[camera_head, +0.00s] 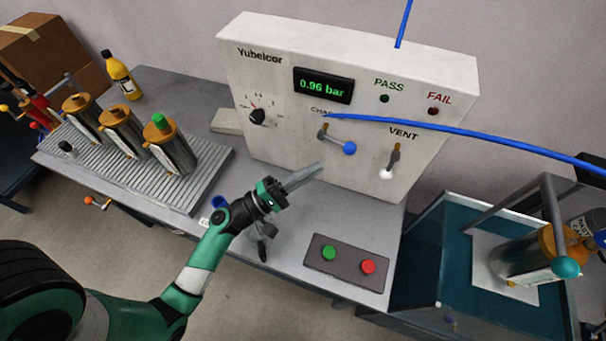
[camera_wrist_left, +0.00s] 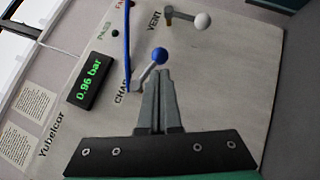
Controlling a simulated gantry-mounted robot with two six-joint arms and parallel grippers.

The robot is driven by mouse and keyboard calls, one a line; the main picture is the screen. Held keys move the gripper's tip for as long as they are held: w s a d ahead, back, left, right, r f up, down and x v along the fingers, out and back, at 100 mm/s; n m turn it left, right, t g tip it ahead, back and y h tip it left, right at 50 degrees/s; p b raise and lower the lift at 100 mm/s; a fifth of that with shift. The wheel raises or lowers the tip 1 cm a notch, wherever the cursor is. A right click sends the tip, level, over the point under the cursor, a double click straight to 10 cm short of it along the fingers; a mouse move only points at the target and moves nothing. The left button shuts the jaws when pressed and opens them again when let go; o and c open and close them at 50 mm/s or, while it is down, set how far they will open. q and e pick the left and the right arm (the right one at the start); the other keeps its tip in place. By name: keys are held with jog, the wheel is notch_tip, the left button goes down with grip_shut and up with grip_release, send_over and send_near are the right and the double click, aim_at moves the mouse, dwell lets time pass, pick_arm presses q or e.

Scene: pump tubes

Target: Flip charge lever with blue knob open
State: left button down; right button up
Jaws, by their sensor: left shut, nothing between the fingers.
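The charge lever is a grey arm on a brass pivot, ending in a blue knob (camera_head: 349,148), on the white Yubelcor panel (camera_head: 290,130). It points right and slightly down in the head view. My left gripper (camera_head: 319,167) is shut and empty, below and left of the knob. In the left wrist view, the blue knob (camera_wrist_left: 160,55) appears just beyond the closed fingertips (camera_wrist_left: 158,74); I cannot tell whether they touch. A blue hose hides part of the CHARGE label. My right gripper is not in view.
The vent lever with a white knob (camera_head: 386,174) hangs down at the right. The display (camera_head: 323,85) reads 0.96 bar. A blue hose (camera_head: 450,129) passes close above both levers. A button box (camera_head: 346,262) stands on the bench below. Several metal cylinders stand on a ribbed tray (camera_head: 95,160).

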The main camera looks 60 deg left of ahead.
aim_at(347, 151)
pick_arm(q)
jog(key=x, duration=0.5)
jog(key=shift+w, duration=0.35)
jog(key=shift+d+r, duration=0.1)
jog(key=shift+d, duration=0.05)
jog(key=shift+w+d+r, duration=0.1)
jog(key=shift+d+r, duration=0.05)
jog(key=shift+r, duration=0.1)
jog(key=shift+d+r, duration=0.1)
jog(key=shift+r, duration=0.2)
